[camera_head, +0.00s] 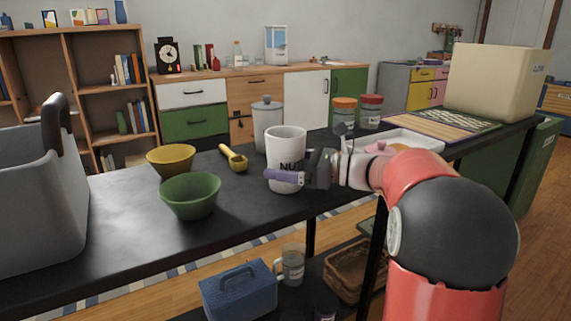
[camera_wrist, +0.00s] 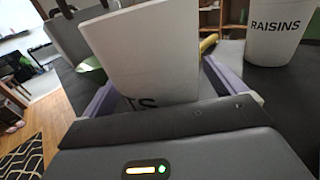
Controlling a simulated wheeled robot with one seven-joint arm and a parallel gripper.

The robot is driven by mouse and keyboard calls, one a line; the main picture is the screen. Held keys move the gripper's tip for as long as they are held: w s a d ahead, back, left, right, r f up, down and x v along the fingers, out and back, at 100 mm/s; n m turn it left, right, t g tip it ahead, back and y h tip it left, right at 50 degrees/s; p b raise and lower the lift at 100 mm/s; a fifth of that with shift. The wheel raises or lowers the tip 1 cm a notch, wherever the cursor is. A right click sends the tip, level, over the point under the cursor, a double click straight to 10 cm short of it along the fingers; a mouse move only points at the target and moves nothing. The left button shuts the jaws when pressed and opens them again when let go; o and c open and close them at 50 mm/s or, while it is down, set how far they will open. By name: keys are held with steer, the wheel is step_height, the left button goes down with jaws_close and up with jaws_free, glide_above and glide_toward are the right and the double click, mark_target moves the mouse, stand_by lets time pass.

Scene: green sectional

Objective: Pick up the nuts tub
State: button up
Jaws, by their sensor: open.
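The nuts tub (camera_head: 287,145) is white with dark lettering, and it stands upright on the black tabletop (camera_head: 120,230). My gripper (camera_head: 292,178) is low at the tub, with one purple finger across its front. In the wrist view, the tub (camera_wrist: 145,55) is between the two purple fingers of my gripper (camera_wrist: 165,95), which are spread around it. Whether either finger touches the tub cannot be told. The tub's far side and lower lettering are hidden.
A white raisins tub (camera_wrist: 277,30) stands close by in the wrist view. A green bowl (camera_head: 190,196), a yellow bowl (camera_head: 171,160), a yellow scoop (camera_head: 233,158) and a grey lidded canister (camera_head: 267,122) are near. A grey bin (camera_head: 40,205) fills the left end.

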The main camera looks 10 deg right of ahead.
steer(key=c, duration=1.1)
steer(key=shift+c, duration=0.8)
steer(key=shift+r, duration=0.1)
